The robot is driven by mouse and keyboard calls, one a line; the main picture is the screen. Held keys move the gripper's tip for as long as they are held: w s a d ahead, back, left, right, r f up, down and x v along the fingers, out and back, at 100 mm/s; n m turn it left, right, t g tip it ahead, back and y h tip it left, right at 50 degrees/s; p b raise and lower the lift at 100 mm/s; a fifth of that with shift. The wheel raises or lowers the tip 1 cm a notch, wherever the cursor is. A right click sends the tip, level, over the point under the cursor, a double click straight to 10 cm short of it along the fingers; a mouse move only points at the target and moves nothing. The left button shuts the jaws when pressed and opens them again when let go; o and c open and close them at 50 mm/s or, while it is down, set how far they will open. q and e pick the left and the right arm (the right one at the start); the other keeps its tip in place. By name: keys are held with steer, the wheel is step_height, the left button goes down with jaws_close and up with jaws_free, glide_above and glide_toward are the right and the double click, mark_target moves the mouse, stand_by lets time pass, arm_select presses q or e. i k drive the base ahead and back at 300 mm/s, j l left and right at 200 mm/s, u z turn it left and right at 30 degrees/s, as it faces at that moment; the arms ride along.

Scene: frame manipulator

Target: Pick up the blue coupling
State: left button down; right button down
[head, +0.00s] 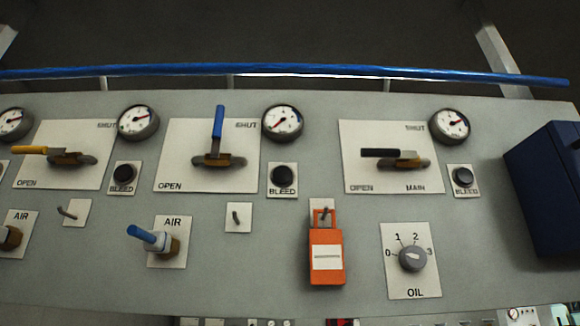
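The blue coupling (148,237) sits at the fitting on the plate labelled AIR in the lower left of the panel. Its blue end points up and to the left, and a pale collar meets a brass-coloured fitting (172,248) on the right. Neither of my grippers is in the head view.
The grey panel (300,175) carries a yellow lever (30,149), a blue upright lever (218,122), a black lever (380,153), gauges and black bleed knobs. An orange padlock-like tag (326,260) hangs from a hook. A dark blue box (545,190) juts out at right. A blue rail (300,70) runs above.

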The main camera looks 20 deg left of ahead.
mark_target(155, 242)
steer(key=u, duration=1.25)
